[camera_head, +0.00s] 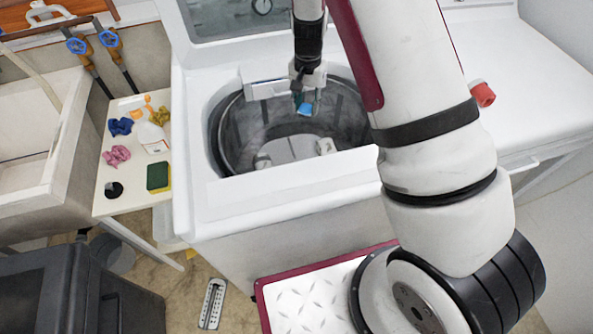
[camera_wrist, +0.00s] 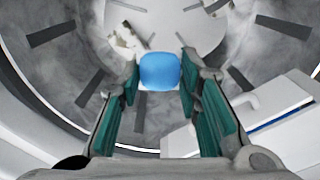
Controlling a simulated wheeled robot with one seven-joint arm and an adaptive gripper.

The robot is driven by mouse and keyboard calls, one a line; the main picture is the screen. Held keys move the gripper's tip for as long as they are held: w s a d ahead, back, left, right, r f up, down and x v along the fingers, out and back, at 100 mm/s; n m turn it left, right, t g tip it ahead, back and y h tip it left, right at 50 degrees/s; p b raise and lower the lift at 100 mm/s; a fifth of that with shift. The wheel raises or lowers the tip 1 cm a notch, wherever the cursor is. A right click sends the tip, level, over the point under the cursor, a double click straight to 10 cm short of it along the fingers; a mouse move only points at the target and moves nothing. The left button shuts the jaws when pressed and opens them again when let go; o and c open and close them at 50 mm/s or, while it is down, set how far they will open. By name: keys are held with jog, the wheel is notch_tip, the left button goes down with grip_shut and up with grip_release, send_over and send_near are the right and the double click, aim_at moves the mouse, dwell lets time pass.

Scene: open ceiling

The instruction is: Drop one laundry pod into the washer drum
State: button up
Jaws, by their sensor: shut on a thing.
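My gripper (camera_head: 306,101) is over the open washer drum (camera_head: 233,133), pointing down. It is shut on a blue laundry pod (camera_head: 304,109). In the wrist view the pod (camera_wrist: 160,71) sits between the fingertips of my gripper (camera_wrist: 160,78), with the grey drum wall (camera_wrist: 50,70) around and below it. The pod looks to be held in the drum opening, above the drum floor; the exact height is hard to tell. A pale central part (camera_head: 290,150) shows at the bottom of the drum.
The white washer rim (camera_head: 300,185) surrounds the opening. A sink (camera_head: 30,150) stands farther left. A red object (camera_head: 482,94) lies on the right machine.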

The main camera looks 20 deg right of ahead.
jog(key=shift+f+b, duration=0.75)
jog(key=shift+f, duration=2)
jog(key=o, duration=1)
jog(key=shift+c, duration=0.2)
notch_tip(320, 180, up, 12)
